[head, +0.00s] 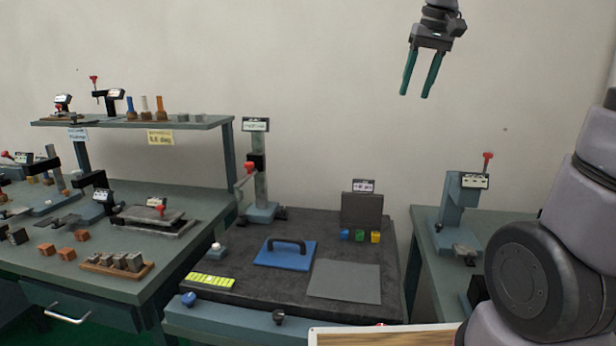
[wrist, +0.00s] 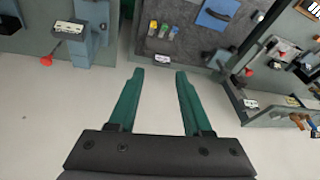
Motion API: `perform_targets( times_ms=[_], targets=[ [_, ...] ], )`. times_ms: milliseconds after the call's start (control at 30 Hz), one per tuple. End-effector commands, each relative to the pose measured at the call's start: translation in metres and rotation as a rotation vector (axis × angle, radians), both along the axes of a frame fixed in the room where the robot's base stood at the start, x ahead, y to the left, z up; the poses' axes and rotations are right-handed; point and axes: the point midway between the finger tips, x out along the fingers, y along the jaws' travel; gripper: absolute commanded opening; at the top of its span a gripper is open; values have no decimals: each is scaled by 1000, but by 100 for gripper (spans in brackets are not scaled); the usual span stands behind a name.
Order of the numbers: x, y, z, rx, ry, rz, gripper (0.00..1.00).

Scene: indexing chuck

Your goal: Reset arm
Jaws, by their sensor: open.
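My gripper (head: 416,92) is raised high in front of the bare wall in the head view, its two green fingers pointing down and spread apart with nothing between them. It also shows in the wrist view (wrist: 157,73), open and empty, with the wall behind its fingers. It is well above the dark work surface (head: 310,222) and touches nothing. My arm's lower links fill the right edge of the head view.
The dark surface carries a blue plate with a handle (head: 285,253), a grey plate (head: 345,281) and three coloured blocks (head: 359,236). A tall gauge stand (head: 260,170) rises at its back left. A shelf (head: 140,122) and crowded bench stand left; another stand (head: 455,215) is right.

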Motion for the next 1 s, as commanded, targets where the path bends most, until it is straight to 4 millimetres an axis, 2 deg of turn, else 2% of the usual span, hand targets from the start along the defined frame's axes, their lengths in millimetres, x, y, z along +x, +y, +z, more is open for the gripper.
perform_targets(
  times_ms=[33, 100, 300, 500, 700, 1000],
  targets=[
    [-19, -2, 2, 17, -28, -27, 49],
    [-43, -4, 1, 45, -63, -69, 49],
    [-105, -7, -12, 127, -162, -187, 49],
    [-146, -8, -32, 192, -235, -278, 49],
    [-160, -8, -42, 219, -261, -314, 49],
    [-160, -8, -42, 220, -261, -316, 49]
  ],
)
